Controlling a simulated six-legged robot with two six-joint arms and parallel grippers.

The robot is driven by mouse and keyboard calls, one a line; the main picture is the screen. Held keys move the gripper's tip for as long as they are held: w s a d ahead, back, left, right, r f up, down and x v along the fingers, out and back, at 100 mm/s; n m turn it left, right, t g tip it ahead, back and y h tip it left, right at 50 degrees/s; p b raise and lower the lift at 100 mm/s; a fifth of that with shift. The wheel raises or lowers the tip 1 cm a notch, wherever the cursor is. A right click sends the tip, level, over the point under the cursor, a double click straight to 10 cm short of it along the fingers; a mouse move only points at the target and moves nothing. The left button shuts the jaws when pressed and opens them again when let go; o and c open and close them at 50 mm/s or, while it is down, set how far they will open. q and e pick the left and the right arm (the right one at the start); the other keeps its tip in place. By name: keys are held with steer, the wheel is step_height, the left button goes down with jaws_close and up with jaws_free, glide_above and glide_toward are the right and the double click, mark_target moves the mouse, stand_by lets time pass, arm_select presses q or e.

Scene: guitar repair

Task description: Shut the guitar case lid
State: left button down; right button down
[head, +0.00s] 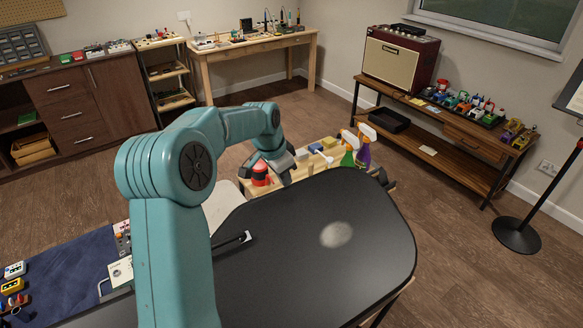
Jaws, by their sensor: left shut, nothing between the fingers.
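The guitar case (300,285) is a broad black shape with rounded corners in the lower middle of the head view. Its wide dark face carries a pale grey smudge, and a small dark bar with a light end shows left of the middle. I cannot tell how far its lid stands from the case body. My left arm crosses in front of its left part and hides it there. My left gripper (284,168) is shut and empty, beyond the case's far edge, beside a red container (260,173). Whether it touches the case is unclear. My right gripper is not in view.
Spray bottles (363,148) and small items stand on a wooden surface just behind the case. A blue mat (60,278) with pedals lies at left. A shelf bench (455,135) with an amplifier and a black stand (517,235) are at right. Floor between is clear.

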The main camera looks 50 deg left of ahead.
arm_select(q)
steer(key=a+f+b, duration=0.3)
steer(key=f, duration=0.5)
steer(key=a+f+h+b, duration=0.1)
steer(key=a+f+b, duration=0.2)
steer(key=f, duration=0.5)
steer(key=shift+w+a+b, duration=0.3)
steer(key=shift+w+b, duration=0.1)
steer(key=shift+b, duration=0.15)
